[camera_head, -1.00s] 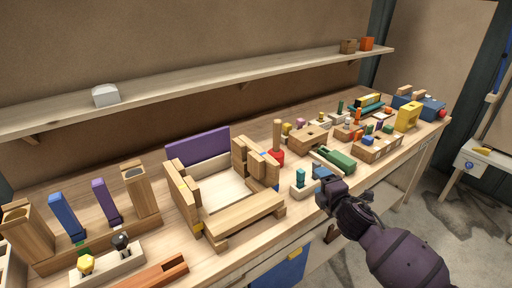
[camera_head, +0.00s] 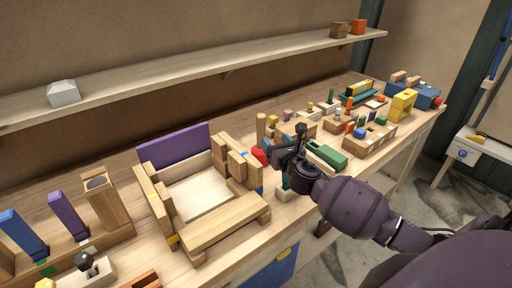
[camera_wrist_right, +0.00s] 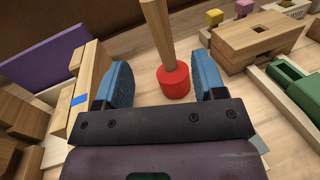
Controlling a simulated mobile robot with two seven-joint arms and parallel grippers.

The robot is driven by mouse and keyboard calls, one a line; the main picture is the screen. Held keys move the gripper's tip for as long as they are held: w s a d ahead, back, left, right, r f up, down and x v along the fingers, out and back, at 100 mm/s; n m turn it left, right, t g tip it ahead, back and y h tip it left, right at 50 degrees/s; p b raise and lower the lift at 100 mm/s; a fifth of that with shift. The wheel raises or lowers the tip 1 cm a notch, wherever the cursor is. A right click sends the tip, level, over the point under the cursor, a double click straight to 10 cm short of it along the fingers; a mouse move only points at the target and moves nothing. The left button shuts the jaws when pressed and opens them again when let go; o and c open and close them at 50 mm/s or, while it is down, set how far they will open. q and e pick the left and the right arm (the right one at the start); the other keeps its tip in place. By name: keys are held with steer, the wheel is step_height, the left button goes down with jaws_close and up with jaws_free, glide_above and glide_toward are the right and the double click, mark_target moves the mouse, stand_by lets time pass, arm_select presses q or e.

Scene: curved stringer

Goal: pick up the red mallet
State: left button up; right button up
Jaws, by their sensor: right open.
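The red mallet (camera_wrist_right: 173,82) stands upright on the bench, its red head down and its wooden handle pointing up. In the head view its red head (camera_head: 259,154) shows just right of the wooden frame, with the handle above it. My right gripper (camera_wrist_right: 165,85) is open, with its blue fingertips on either side of the mallet head in the wrist picture. The head appears beyond the fingertips, and I see no contact. In the head view my right gripper (camera_head: 276,156) is beside the mallet, partly covering the things around it. My left gripper is not in view.
A wooden frame with a purple panel (camera_head: 174,145) stands close left of the mallet. A wooden block with a slot (camera_wrist_right: 262,40) and a green piece (camera_wrist_right: 298,86) lie to the right. Several small coloured parts crowd the bench further right. A shelf (camera_head: 200,75) runs above.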

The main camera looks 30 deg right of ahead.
mark_target(263, 126)
steer(key=w, duration=0.3)
steer(key=w+d, duration=0.1)
steer(key=w, duration=0.1)
steer(key=shift+w, duration=0.2)
steer(key=shift+w+d+r, duration=0.15)
steer(key=shift+w+d, duration=0.05)
steer(key=shift+w, duration=1.15)
steer(key=shift+w+d+r, duration=0.1)
steer(key=shift+w+d, duration=0.05)
steer(key=shift+w, duration=1.15)
steer(key=shift+c, duration=0.2)
jaws_close()
